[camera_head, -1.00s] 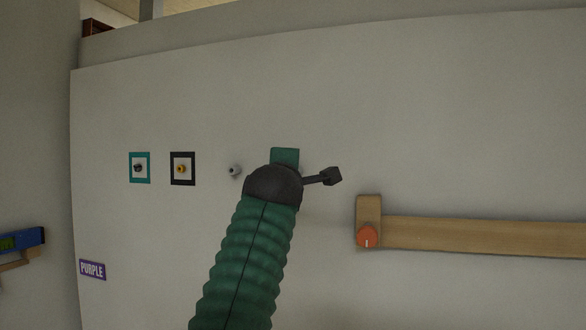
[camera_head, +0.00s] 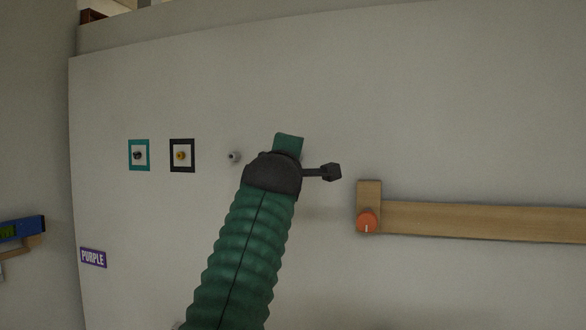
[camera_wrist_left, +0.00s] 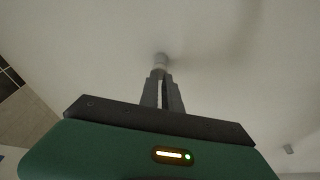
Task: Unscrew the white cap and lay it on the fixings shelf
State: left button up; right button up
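My left arm with its green sleeve rises from the bottom of the head view, and its gripper (camera_head: 289,145) is up against the pale wall with its fingers hidden. In the left wrist view the grey fingers (camera_wrist_left: 161,76) are close together, pointing at the wall. A small pale cylinder, seemingly the white cap (camera_wrist_left: 161,60), is at their tips. I cannot tell whether the fingers hold it. A light grey stud (camera_head: 234,156) is on the wall just left of the gripper. I cannot make out which thing is the fixings shelf. My right gripper is not in view.
Left of the stud are a black-framed yellow fitting (camera_head: 181,155) and a teal-framed dark fitting (camera_head: 138,155). At right, a wooden rail (camera_head: 480,221) carries an orange knob (camera_head: 367,222). A PURPLE sign (camera_head: 93,257) and a blue object (camera_head: 22,228) are at left.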

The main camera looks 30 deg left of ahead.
pick_arm(q)
jog(key=m+t+h+b, duration=0.1)
jog(key=m, duration=0.5)
jog(key=m+t+h+b, duration=0.1)
jog(key=m, duration=0.5)
jog(key=m+t+h, duration=0.1)
jog(key=m+h, duration=0.1)
jog(key=m, duration=0.4)
jog(key=shift+w+a+f+m+t+b, duration=0.15)
jog(key=shift+a+f+m+t+b, duration=0.15)
jog(key=shift+a+b, duration=0.1)
jog(key=shift+r, duration=0.1)
grip_shut()
